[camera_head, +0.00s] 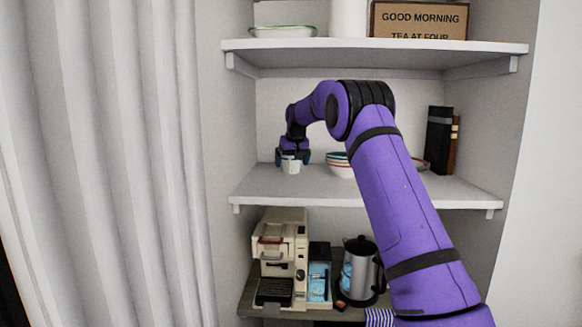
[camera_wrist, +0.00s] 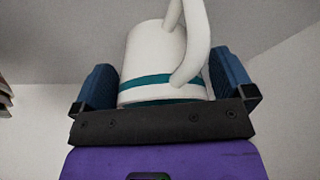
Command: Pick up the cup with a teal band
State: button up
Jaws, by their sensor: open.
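The cup (camera_wrist: 148,66) is white with a teal band near one end and a handle facing the wrist camera. In the head view the cup (camera_head: 291,166) is small, at the left part of the middle shelf. My gripper (camera_wrist: 170,88) is open, with one blue finger on each side of the cup. A gap shows between the left finger and the cup; contact on the right is hard to tell. In the head view my gripper (camera_head: 292,157) reaches down over the cup and hides its top.
Stacked bowls (camera_head: 340,165) stand right of the cup on the middle shelf (camera_head: 270,188). Dark books (camera_head: 439,140) stand at the right end. The upper shelf (camera_head: 375,50) is above my arm. A coffee machine (camera_head: 281,250) and a kettle (camera_head: 359,268) stand below. A curtain (camera_head: 110,160) hangs left.

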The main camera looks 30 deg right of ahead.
jog(key=shift+w+f, duration=0.15)
jog(key=shift+f, duration=0.3)
jog(key=c, duration=0.9)
jog(key=shift+r, duration=0.15)
